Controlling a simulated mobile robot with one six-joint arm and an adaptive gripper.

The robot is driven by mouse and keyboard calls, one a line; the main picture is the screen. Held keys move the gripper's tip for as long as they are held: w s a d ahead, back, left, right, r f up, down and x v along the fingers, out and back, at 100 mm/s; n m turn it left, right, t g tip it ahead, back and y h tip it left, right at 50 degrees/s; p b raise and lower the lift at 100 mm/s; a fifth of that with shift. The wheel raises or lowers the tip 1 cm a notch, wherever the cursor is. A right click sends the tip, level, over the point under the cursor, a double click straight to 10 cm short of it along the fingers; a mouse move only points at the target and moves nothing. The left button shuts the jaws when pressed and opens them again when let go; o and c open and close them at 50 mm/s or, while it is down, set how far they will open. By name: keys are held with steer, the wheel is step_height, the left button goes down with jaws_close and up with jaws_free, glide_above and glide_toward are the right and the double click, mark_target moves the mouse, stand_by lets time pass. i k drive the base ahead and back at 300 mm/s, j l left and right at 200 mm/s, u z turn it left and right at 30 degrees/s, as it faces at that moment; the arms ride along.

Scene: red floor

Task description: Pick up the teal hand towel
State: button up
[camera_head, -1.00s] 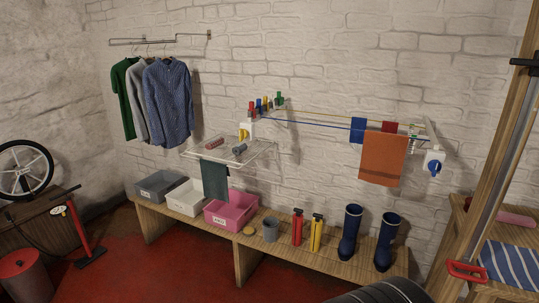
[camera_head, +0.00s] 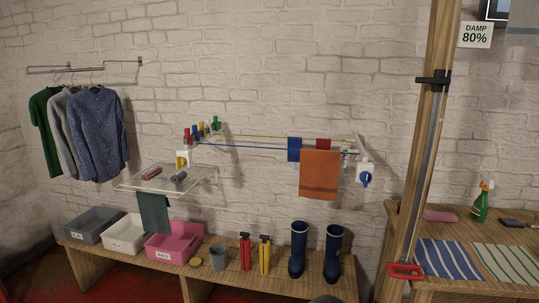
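A dark teal hand towel (camera_head: 154,213) hangs over the front edge of a white wire drying rack (camera_head: 128,184) on the wall, at the left of the head view. Its lower end hangs just above the bins on the bench. My gripper does not show in the head view. A dark shape at the bottom edge is too little in view to identify.
Below the towel, a pink bin (camera_head: 172,247), a white bin (camera_head: 122,240) and a grey bin (camera_head: 94,225) stand on a wooden bench (camera_head: 223,281). Blue boots (camera_head: 332,254) stand farther right. A wooden post (camera_head: 418,150) rises before a right-hand table.

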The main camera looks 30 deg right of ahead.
mark_target(153, 211)
steer(key=i, duration=0.5)
steer(key=i+j+z, duration=0.1)
steer(key=i, duration=0.4)
steer(key=i+j, duration=0.1)
steer(key=i, duration=0.4)
steer(key=i+j+z, duration=0.1)
steer(key=i, duration=0.4)
steer(key=i+j, duration=0.15)
steer(key=i, duration=0.35)
steer(key=i+j+z, duration=0.1)
steer(key=i, duration=0.4)
